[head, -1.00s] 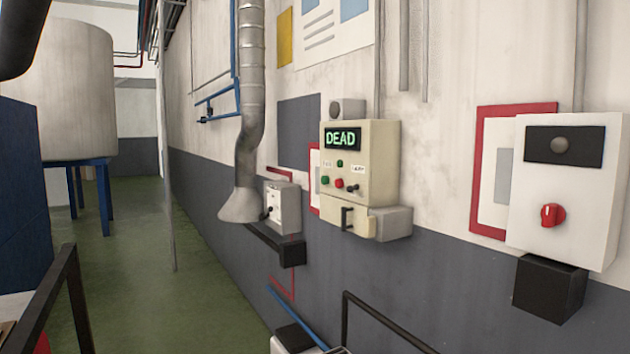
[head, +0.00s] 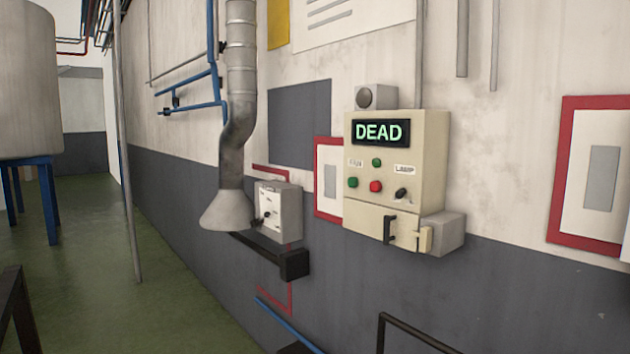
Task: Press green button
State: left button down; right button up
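A cream control box (head: 428,150) hangs on the wall right of centre in the head view. Its dark display reads "DEAD" in green letters (head: 379,132). Below the display is one green button (head: 376,163). A second green button (head: 353,183) sits lower left, beside a red button (head: 376,186). A black switch (head: 400,194) is to the right under a small label that seems to read "LAMP". Another small label is on the left and is hard to read. Neither of my grippers is in view, and nothing touches the box.
A flap with a black handle (head: 389,229) is under the buttons. A grey switch box (head: 284,212) and a flared duct (head: 240,100) are to the left. A dark rail (head: 410,333) stands at the bottom. Green floor (head: 95,235) lies open at left.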

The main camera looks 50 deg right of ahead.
aim_at(352, 182)
jog(key=u, duration=0.05)
jog(key=i, duration=1.6)
jog(key=z, duration=1.45)
jog(key=k, duration=0.15)
jog(key=z, duration=2)
